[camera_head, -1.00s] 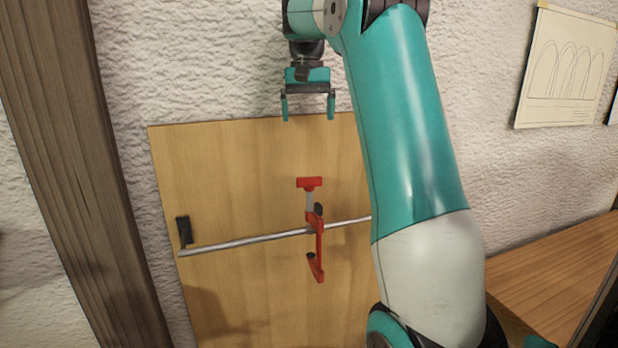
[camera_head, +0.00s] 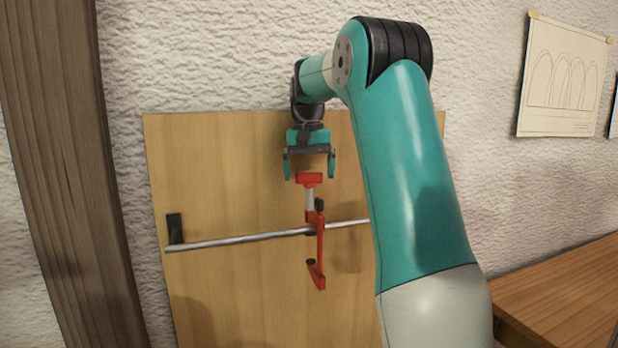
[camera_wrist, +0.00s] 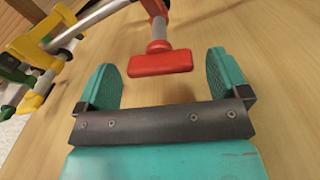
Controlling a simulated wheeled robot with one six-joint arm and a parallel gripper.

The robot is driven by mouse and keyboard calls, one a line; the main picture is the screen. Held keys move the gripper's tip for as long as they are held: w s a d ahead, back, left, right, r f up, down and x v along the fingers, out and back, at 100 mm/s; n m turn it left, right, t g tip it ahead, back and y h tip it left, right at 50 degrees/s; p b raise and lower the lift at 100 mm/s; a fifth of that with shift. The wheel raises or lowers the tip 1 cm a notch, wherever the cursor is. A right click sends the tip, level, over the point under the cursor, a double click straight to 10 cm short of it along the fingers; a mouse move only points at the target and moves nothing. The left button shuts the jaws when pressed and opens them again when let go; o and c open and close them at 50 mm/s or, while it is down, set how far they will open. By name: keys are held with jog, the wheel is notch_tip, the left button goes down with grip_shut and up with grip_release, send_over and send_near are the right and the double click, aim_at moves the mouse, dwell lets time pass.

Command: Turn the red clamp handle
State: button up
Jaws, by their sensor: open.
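The red clamp handle (camera_head: 309,180) is a short red crossbar on top of a grey screw. It belongs to a red clamp (camera_head: 319,240) mounted on a metal bar (camera_head: 240,240) in front of a wooden board. My gripper (camera_head: 310,176) is open and points down at the handle, with a finger on each side in the head view. In the wrist view the red handle (camera_wrist: 160,63) lies just ahead of and between the open teal fingertips (camera_wrist: 165,75). No contact shows. The lower part of the clamp is cut off in the wrist view.
The wooden board (camera_head: 220,160) leans against a rough white wall. A black bracket (camera_head: 174,229) holds the bar's left end. In the wrist view a yellow clamp (camera_wrist: 35,45) and a green one (camera_wrist: 15,68) show at upper left. A wooden surface (camera_head: 560,280) lies at right.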

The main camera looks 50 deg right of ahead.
jog(key=c, duration=0.9)
jog(key=shift+r+n+p, duration=0.1)
jog(key=shift+n+p, duration=0.5)
jog(key=shift+n, duration=0.4)
jog(key=shift+c, duration=0.2)
jog(key=shift+f+n, duration=0.2)
jog(key=shift+n, duration=0.3)
jog(key=o, duration=0.9)
jog(key=shift+o, duration=0.2)
notch_tip(320, 180, up, 17)
jog(key=p, duration=1.4)
jog(key=shift+r, duration=0.2)
